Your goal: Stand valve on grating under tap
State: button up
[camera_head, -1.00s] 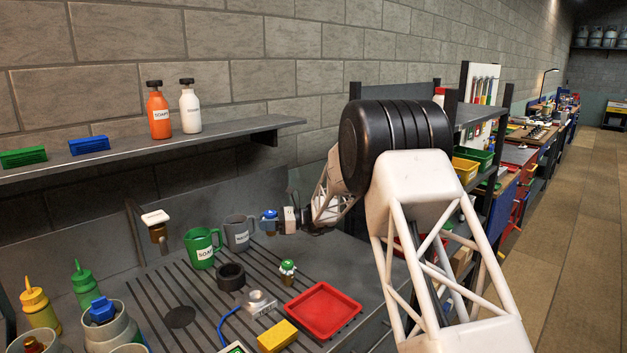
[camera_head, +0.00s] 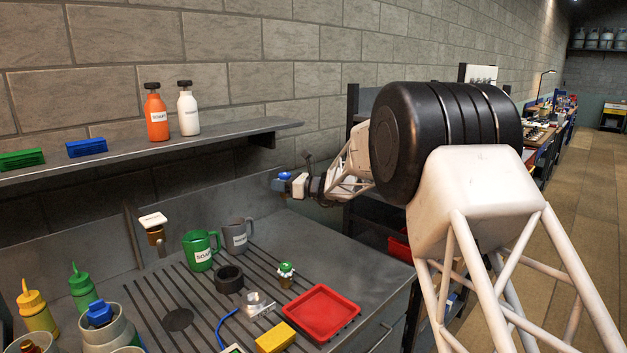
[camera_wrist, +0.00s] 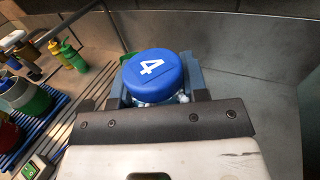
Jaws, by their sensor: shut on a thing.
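My gripper (camera_head: 283,186) is shut on a valve with a round blue cap (camera_wrist: 152,75) marked with a white 4. The valve also shows small and blue in the head view (camera_head: 285,176); its lower body is mostly hidden by the fingers. It is held up in the air, above and right of the grey mug. The tap (camera_head: 154,228), with a white top and brass body, stands at the back left. The slotted grating (camera_head: 190,289) is cut into the grey counter below and in front of it. A green-capped valve (camera_head: 286,271) stands on the counter.
A green mug (camera_head: 201,252), grey mug (camera_head: 237,237), black ring (camera_head: 229,279), clear-topped part (camera_head: 254,301), yellow block (camera_head: 275,338) and red tray (camera_head: 320,311) occupy the counter. Squeeze bottles (camera_head: 36,309) stand left. A shelf (camera_head: 215,141) overhangs the back. The counter's back right is clear.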

jog(key=s+d+r+m+t+h, duration=0.2)
jog(key=d+r+m+t+h, duration=0.85)
jog(key=d+r, duration=0.85)
jog(key=s+d+r+m+t+h, duration=0.1)
jog(key=s+d+r+m+h, duration=0.2)
jog(key=s+d+h, duration=0.3)
jog(key=shift+s+d+r+m+t, duration=0.3)
jog(key=shift+s+d, duration=0.55)
jog(key=shift+d, duration=0.95)
jog(key=shift+h, duration=0.25)
dwell(0.5)
